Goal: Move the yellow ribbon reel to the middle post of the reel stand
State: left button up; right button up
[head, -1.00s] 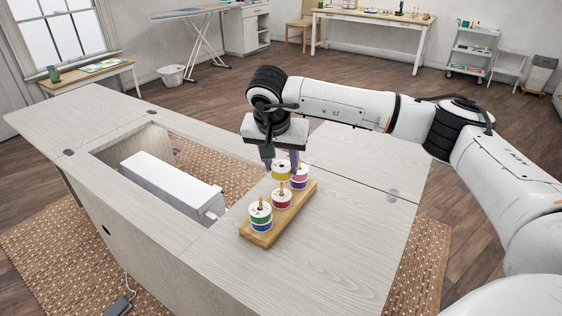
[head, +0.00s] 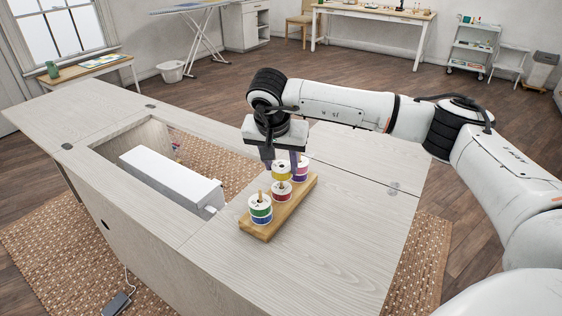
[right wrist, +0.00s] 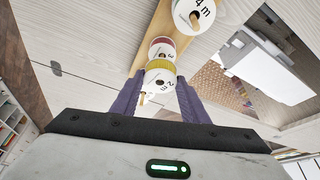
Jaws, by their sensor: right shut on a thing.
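The yellow ribbon reel (head: 281,173) is between the fingers of my right gripper (head: 282,166), which is shut on it. The yellow reel also shows in the right wrist view (right wrist: 160,78). It is just above the red reel (head: 281,196) on the middle post of the wooden reel stand (head: 292,207). In the head view little of that post shows between the two reels; whether the post is inside the yellow reel's hole I cannot tell. My left gripper is not in view.
Green and blue reels (head: 260,210) are stacked on the stand's near post. Purple reels (head: 302,172) are at its far post, close to my right fingers. A white sewing machine (head: 170,178) lies in the cabinet opening at left. The cabinet top (head: 335,235) right of the stand is clear.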

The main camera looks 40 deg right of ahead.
jog(key=o, duration=1.1)
jog(key=shift+o, duration=0.2)
jog(key=v, duration=1)
